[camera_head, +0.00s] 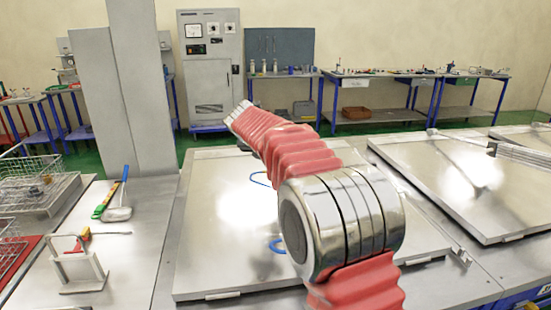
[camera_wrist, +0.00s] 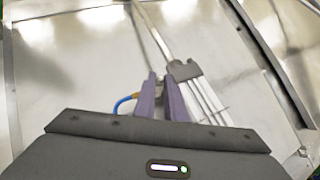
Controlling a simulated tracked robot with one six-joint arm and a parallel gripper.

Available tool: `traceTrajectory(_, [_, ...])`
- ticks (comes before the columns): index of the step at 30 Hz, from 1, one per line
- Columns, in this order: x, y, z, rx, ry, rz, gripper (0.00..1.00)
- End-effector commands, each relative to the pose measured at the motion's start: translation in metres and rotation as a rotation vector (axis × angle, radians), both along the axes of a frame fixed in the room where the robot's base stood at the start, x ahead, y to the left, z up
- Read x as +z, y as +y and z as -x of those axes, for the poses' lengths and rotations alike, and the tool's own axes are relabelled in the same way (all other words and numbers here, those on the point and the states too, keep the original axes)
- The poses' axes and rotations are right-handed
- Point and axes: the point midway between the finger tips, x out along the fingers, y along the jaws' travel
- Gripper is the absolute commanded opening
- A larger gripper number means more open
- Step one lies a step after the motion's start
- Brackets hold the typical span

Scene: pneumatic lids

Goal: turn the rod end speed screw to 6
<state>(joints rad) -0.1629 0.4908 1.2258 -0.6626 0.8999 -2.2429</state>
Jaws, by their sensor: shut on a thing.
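In the wrist view, a pneumatic cylinder (camera_wrist: 208,104) with a pale body and a dark end cap (camera_wrist: 182,73) lies along a bright metal lid (camera_wrist: 75,75). Its thin rod (camera_wrist: 152,28) runs out from that cap toward the top of the picture. My gripper (camera_wrist: 161,82) has its two purple fingers close together at the rod end, beside the cap. They are shut on the small rod end speed screw, which is mostly hidden between them. Its number or scale cannot be read. My gripper is not visible in the head view.
A blue hose (camera_wrist: 124,103) curves close to the left finger. In the head view, a large metal lid (camera_head: 215,225) lies behind my arm, with another lid (camera_head: 455,175) to the right. A grey pillar (camera_head: 135,90), wire baskets (camera_head: 40,165) and a white stand (camera_head: 82,268) are at left.

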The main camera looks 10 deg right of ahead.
Motion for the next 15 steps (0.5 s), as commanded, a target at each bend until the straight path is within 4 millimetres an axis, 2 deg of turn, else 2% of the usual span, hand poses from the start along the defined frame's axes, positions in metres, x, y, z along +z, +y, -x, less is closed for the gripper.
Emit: traceTrajectory(15, [-0.0009, 0.0071, -0.0047, -0.238, -0.001, 0.045, 0.00])
